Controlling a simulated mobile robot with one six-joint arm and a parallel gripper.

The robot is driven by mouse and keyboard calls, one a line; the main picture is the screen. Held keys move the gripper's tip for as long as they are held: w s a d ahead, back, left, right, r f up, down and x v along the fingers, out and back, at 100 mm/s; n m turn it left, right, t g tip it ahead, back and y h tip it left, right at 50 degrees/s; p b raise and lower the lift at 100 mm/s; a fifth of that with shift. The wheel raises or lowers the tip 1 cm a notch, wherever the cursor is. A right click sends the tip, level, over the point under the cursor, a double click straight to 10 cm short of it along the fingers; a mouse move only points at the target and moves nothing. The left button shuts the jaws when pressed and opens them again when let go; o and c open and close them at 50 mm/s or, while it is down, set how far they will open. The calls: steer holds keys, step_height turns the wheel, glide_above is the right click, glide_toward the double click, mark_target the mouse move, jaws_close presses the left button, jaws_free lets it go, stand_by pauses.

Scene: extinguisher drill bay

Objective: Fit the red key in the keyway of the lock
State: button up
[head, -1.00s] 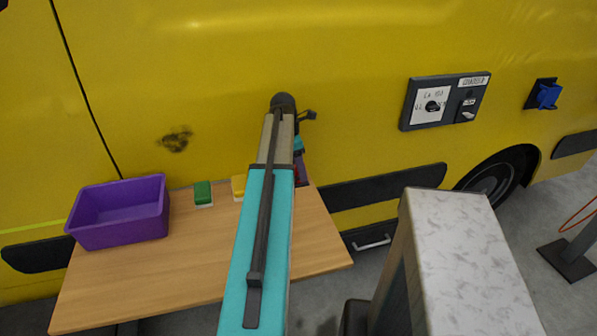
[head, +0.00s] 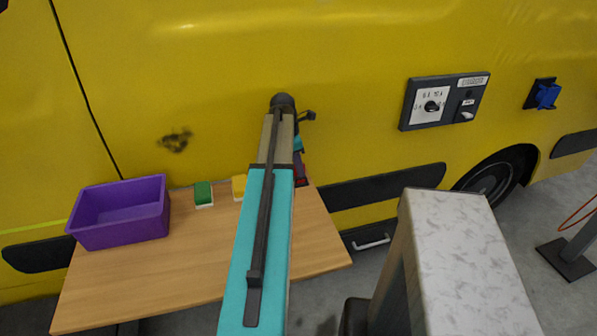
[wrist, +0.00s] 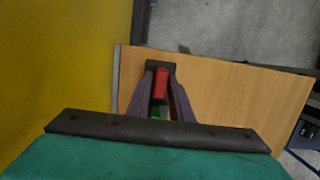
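The red key (wrist: 160,84) shows between the two purple-grey fingers of my gripper (wrist: 161,80) in the wrist view, beside a small black block (wrist: 157,65) at the fingertips. The fingers lie close along both sides of it; whether they grip it is not clear. In the head view a red bit (head: 301,181) shows beside my arm, over the table's back right corner, with most of the gripper hidden by the arm. I see no clear keyway; a dark panel (head: 402,126) with a white dial plate and a small slot-like fitting is on the yellow van, right of my gripper.
A wooden table (head: 150,290) stands against the yellow van (head: 350,60). On it are a purple bin (head: 120,238), a green block (head: 203,192) and a yellow block (head: 239,186). A blue fitting (head: 546,95) is right of the panel. The table's front is clear.

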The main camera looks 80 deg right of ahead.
jaws_close()
steer(key=shift+r+p, duration=1.2)
steer(key=shift+r, duration=0.45)
steer(key=shift+r+p, duration=1.55)
steer(key=shift+r, duration=0.3)
